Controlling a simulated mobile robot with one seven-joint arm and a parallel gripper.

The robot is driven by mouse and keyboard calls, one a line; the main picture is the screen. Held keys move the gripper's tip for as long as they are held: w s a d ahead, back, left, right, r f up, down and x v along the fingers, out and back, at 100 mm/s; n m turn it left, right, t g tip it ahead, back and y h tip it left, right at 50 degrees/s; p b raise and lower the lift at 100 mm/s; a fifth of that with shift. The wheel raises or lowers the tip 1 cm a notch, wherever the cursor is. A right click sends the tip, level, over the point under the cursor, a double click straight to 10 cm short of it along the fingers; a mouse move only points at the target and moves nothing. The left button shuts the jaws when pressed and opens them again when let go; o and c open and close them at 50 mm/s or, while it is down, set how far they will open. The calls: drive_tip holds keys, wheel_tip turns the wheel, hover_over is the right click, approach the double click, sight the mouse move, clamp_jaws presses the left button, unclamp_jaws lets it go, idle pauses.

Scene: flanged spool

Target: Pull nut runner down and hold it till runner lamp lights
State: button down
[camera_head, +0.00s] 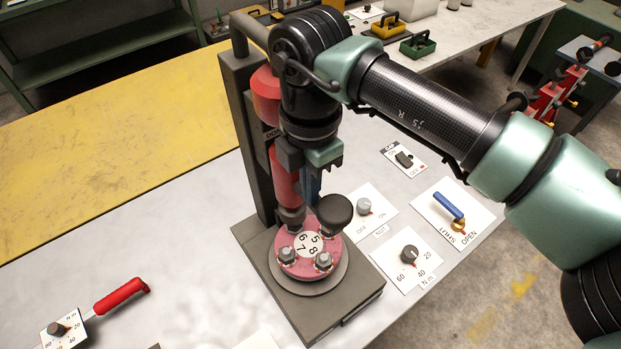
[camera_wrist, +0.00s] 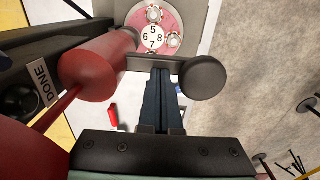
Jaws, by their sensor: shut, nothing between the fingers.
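The nut runner (camera_head: 286,180) is a red upright cylinder on a dark column, its lower end close to the far edge of the pink flange (camera_head: 290,268). In the wrist view its red body (camera_wrist: 92,72) stands left of my fingers. A short bar leads from it to a round black knob (camera_wrist: 204,78), also visible in the head view (camera_head: 333,211). My gripper (camera_wrist: 161,72) is shut and empty, pointing down with its tips at the bar, between body and knob. Whether they touch it is unclear. A DONE label (camera_wrist: 46,87) sits beside a dark round part (camera_wrist: 22,101), seemingly an unlit lamp.
Right of the column's base (camera_head: 350,306) lie a NUT switch panel (camera_head: 382,221), a torque dial panel (camera_head: 422,271) and a blue-handled valve (camera_head: 448,205). A red-handled tool (camera_head: 121,296) lies at lower left. The yellow surface (camera_head: 100,150) behind is clear.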

wheel_tip(320, 180, down, 6)
drive_tip(key=b, duration=0.6)
drive_tip(key=shift+r, duration=0.15)
drive_tip(key=shift+s, duration=0.15)
drive_tip(key=shift+r, duration=0.35)
wheel_tip(320, 180, up, 14)
drive_tip(key=shift+b, duration=0.3)
